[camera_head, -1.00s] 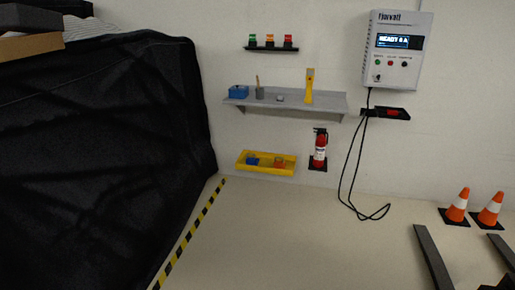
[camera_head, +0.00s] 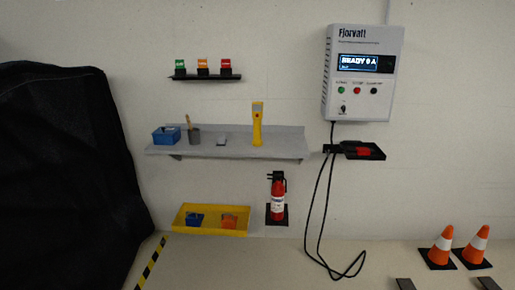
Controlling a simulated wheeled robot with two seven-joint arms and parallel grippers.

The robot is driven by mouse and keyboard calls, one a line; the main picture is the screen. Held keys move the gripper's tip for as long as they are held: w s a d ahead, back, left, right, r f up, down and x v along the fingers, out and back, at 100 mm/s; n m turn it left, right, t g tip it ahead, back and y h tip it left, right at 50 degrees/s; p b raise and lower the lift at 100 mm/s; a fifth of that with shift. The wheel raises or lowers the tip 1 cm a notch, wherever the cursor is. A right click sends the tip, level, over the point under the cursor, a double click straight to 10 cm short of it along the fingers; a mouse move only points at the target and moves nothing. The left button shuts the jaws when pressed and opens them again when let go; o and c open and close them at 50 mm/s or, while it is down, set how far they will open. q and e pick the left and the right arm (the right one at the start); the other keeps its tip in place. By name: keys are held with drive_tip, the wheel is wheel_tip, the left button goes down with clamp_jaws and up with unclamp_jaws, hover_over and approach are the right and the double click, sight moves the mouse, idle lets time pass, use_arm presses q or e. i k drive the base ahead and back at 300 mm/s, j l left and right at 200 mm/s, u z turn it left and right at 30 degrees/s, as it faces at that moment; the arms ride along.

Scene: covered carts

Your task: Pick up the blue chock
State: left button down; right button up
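A blue chock (camera_head: 195,219) sits in the left part of a yellow tray (camera_head: 212,233) low against the wall. An orange chock (camera_head: 229,220) lies beside it in the same tray, to its right. The tray is below the grey shelf.
A grey shelf (camera_head: 230,147) on the wall holds a blue box (camera_head: 166,135), a cup and a yellow tool. A fire extinguisher (camera_head: 277,197) stands right of the tray. A black cover (camera_head: 65,180) fills the left. Cones (camera_head: 441,247) stand at right; a cable (camera_head: 318,215) hangs between.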

sight(194, 220)
drive_tip(key=i+l+u, duration=0.1)
drive_tip(key=i+u, duration=0.2)
drive_tip(key=i, duration=0.2)
drive_tip(key=i+l+u, duration=0.3)
drive_tip(key=i, duration=0.25)
drive_tip(key=i+l+u, duration=0.25)
drive_tip(key=i, duration=0.25)
